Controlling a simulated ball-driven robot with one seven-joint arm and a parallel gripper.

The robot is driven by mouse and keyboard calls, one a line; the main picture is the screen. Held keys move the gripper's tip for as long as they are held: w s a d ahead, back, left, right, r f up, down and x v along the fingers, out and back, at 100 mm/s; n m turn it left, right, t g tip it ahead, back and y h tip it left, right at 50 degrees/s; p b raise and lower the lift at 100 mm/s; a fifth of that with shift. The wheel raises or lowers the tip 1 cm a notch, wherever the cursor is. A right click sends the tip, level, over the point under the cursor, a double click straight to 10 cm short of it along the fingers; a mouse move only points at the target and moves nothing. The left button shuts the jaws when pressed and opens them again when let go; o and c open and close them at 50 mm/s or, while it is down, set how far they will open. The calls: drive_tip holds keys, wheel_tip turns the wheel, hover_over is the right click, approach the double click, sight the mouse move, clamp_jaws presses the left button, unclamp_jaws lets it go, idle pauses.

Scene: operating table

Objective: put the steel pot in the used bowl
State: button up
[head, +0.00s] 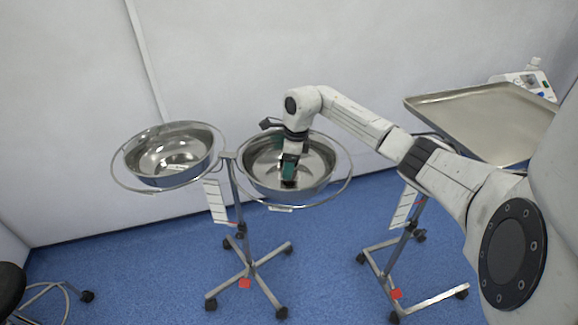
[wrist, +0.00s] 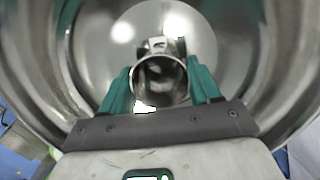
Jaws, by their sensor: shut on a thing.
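My gripper (head: 289,172) points down inside the right-hand steel bowl (head: 262,185) of a two-bowl stand. In the wrist view its teal fingers (wrist: 160,76) are shut on a small round steel pot (wrist: 160,92), one finger on each side. The shiny bowl wall surrounds the pot in that view. I cannot tell whether the pot touches the bowl floor. In the head view the pot is mostly hidden by the gripper. The left-hand steel bowl (head: 150,178) holds a small pale item or reflection. I cannot read which bowl is marked as used.
The bowls sit in wire rings on one wheeled stand (head: 243,262). A steel tray (head: 480,115) on another wheeled stand is at the right, beside my arm. A white wall is close behind the bowls. Blue floor is open in front.

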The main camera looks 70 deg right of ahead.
drive_tip(key=shift+f, duration=0.4)
drive_tip(key=shift+f, duration=0.15)
